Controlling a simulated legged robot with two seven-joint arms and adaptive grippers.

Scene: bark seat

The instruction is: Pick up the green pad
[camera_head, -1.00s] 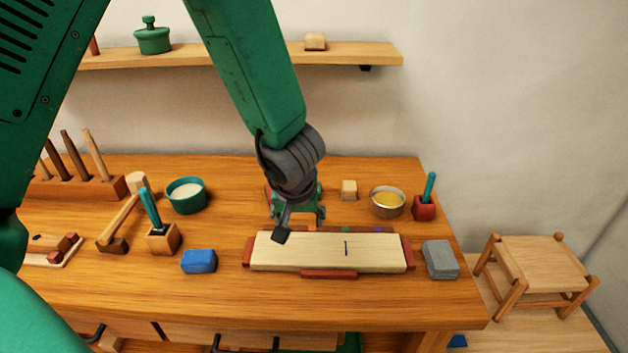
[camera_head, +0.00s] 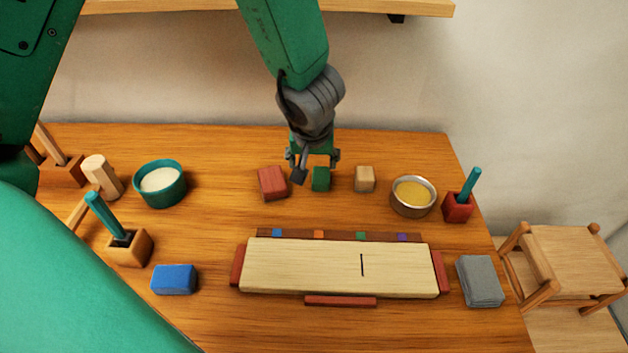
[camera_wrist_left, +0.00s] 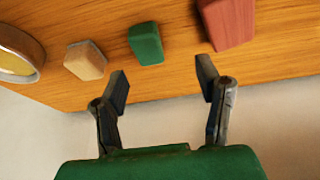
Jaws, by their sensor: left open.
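The green pad (camera_head: 321,179) is a small block on the workbench, between a red block (camera_head: 272,183) and a tan block (camera_head: 364,179). My left gripper (camera_head: 317,175) is open just behind and above it, with nothing between its fingers. In the left wrist view the green pad (camera_wrist_left: 146,43) lies beyond the open fingertips (camera_wrist_left: 162,85), apart from them and lined up a little left of the middle of the gap. The red block (camera_wrist_left: 228,22) and the tan block (camera_wrist_left: 86,60) flank it there. My right gripper does not show.
A pale board (camera_head: 330,267) with red end pieces lies in front of the blocks. A bowl of yellow stuff (camera_head: 413,195) stands at right, a teal bowl (camera_head: 160,183) at left. A blue pad (camera_head: 174,279) and a grey pad (camera_head: 480,281) lie near the front. The wall is close behind.

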